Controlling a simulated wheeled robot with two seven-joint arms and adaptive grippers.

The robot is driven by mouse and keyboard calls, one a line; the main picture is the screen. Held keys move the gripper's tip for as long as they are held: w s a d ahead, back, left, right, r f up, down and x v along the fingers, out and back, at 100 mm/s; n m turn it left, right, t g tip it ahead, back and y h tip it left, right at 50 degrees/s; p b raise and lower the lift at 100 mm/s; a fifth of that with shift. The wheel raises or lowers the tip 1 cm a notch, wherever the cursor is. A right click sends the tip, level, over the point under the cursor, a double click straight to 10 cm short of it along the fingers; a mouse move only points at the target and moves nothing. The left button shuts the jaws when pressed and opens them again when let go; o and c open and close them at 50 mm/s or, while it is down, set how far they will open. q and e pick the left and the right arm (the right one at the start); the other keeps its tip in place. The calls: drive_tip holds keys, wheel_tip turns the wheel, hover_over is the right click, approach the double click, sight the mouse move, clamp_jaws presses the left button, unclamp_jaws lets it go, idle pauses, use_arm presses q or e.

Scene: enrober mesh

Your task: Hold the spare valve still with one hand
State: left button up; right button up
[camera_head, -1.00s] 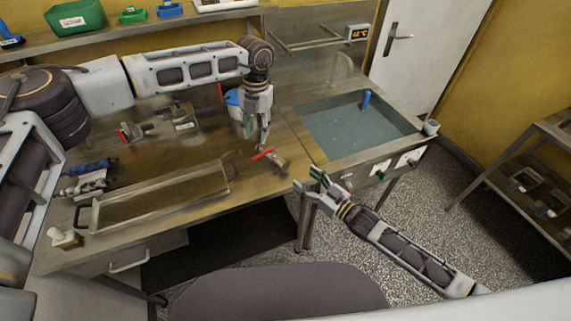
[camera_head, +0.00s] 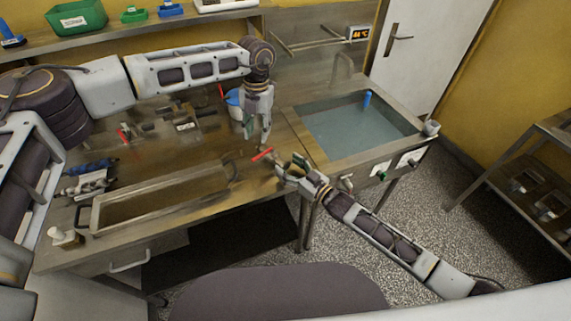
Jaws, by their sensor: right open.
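A small metal valve with a red lever handle (camera_head: 262,155) lies on the steel bench near its front edge, left of the sink; I take it to be the spare valve. My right gripper (camera_head: 287,167) is open at the valve's right end and hides part of its body. I cannot tell whether the fingers touch it. My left gripper (camera_head: 257,135) points down above the bench, just behind the valve. Its fingers look apart, with nothing visible between them.
A long metal tray (camera_head: 160,200) lies left of the valve. Metal fittings (camera_head: 184,126) stand behind it, and a blue container (camera_head: 234,98) is beside my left gripper. A sink of water (camera_head: 350,130) with a blue object (camera_head: 367,97) is to the right.

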drive_tip(key=shift+x, duration=1)
clamp_jaws()
